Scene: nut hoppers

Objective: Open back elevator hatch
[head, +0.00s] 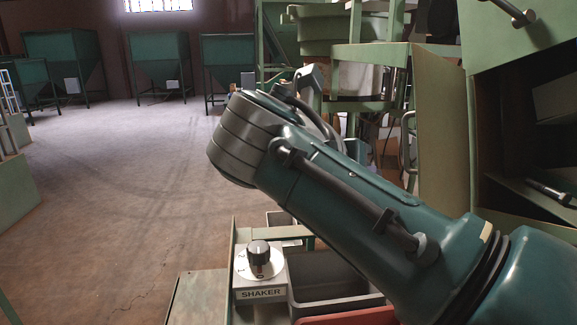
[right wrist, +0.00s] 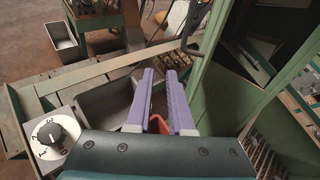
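On the right in the head view stands a green machine with an open compartment. A tan-green hatch panel (head: 441,135) stands swung out at the compartment's left edge. An upper green panel (head: 520,35) carries a dark bar handle (head: 515,12). I cannot tell which panel is the back elevator hatch. My right arm crosses the head view, and I cannot make out its gripper there. In the right wrist view my right gripper (right wrist: 161,75) has its two purple fingers apart, with nothing seen between them but the background. My left gripper is not in view.
A shaker dial (head: 259,262) sits at the front, also seen in the right wrist view (right wrist: 50,134). Beside it is a grey bin (head: 325,280), with a red edge (head: 350,317) in front. Green hoppers (head: 160,62) stand at the back.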

